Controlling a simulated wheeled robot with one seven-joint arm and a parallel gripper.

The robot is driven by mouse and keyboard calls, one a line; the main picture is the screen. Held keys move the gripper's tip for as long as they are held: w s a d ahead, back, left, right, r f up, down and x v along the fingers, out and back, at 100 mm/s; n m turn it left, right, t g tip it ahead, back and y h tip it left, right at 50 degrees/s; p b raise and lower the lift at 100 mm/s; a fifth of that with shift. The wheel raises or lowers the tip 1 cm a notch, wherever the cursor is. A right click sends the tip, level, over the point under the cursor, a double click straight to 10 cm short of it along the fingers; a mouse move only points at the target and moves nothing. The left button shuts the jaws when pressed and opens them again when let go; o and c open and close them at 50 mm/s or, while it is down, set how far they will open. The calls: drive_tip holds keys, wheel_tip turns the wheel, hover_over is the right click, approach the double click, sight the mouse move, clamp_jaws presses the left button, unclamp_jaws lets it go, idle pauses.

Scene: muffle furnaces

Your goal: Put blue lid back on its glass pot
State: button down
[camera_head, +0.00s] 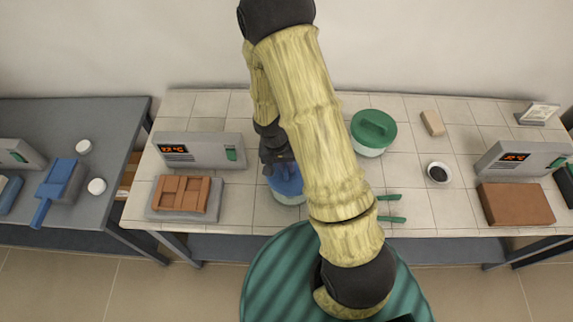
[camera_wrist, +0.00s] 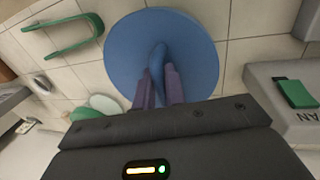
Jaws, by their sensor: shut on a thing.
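The round blue lid (camera_wrist: 188,40) fills the upper middle of the wrist view. My gripper (camera_wrist: 158,88) is shut on its raised handle. In the head view the blue lid (camera_head: 288,184) is partly hidden by my arm, with my gripper (camera_head: 281,166) above it. The pale wall of a glass pot (camera_head: 290,199) shows just under the lid. The lid is over the pot and looks level, but I cannot tell whether it rests on the rim. In the wrist view the lid hides the pot.
A pot with a green lid (camera_head: 373,129) stands to the right. Green tongs (camera_head: 391,208) lie nearer the front edge. A furnace (camera_head: 200,150) and a brown brick slab on a grey plate (camera_head: 150,211) are at left. A small dark-filled bowl (camera_head: 438,172) is further right.

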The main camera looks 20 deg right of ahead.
drive_tip(key=shift+a+b+x, duration=0.2)
drive_tip(key=shift+b+x, duration=0.85)
drive_tip(key=shift+x, duration=0.1)
idle(0.3)
drive_tip(key=shift+w, duration=0.1)
drive_tip(key=c, duration=1.4)
unclamp_jaws()
drive_tip(key=shift+r, duration=0.1)
drive_tip(key=b+v, duration=0.1)
drive_tip(key=v, duration=1.6)
drive_tip(key=shift+r, duration=0.1)
drive_tip(key=s+d+n+t, duration=0.1)
drive_tip(key=s, duration=0.1)
drive_tip(key=s+d+r+n+t+y, duration=0.1)
drive_tip(key=s+d, duration=0.1)
drive_tip(key=s, duration=0.1)
drive_tip(key=s+d+n+t+y, duration=0.1)
drive_tip(key=s, duration=0.2)
drive_tip(key=shift+s+d+r+n, duration=0.2)
drive_tip(key=shift+s+n, duration=0.05)
drive_tip(key=shift+n, duration=0.05)
